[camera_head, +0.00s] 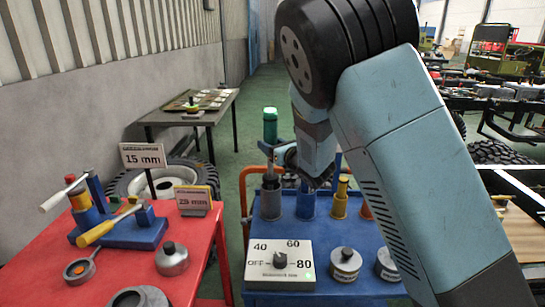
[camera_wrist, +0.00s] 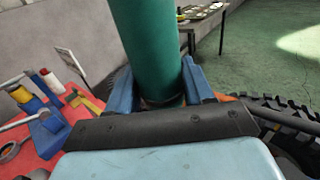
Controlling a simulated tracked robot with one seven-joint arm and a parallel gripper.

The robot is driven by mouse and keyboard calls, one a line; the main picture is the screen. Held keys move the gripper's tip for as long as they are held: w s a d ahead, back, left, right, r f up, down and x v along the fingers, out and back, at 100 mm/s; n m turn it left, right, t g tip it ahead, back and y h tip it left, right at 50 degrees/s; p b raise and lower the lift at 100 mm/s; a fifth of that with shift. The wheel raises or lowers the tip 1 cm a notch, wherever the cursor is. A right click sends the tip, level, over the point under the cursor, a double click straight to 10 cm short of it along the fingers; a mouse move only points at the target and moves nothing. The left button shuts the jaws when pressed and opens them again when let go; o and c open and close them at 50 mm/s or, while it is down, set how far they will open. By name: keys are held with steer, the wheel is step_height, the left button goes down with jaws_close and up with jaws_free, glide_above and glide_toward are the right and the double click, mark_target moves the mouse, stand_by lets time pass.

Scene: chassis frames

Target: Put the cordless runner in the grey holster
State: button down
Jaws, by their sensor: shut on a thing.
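The cordless runner, a green-topped upright cylinder (camera_head: 270,125), stands above the left of the blue cart in the head view. In the wrist view its green body (camera_wrist: 150,45) rises between my blue fingers. My gripper (camera_head: 278,157) is shut on it; my arm hides part of the gripper in the head view. The grey holster (camera_head: 270,204) is the leftmost in the row on the cart, directly below the runner in the picture. I cannot tell whether the runner's lower end is inside the holster or just above it.
A dial box (camera_head: 280,264) and round tins (camera_head: 345,264) are in front. A red table (camera_head: 45,283) with tools and signs is at left, with a tyre (camera_head: 128,183) behind.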

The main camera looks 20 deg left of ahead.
steer(key=shift+f, duration=2)
steer(key=shift+c, duration=2.2)
jaws_free()
steer(key=v, duration=1.2)
steer(key=shift+d, duration=0.1)
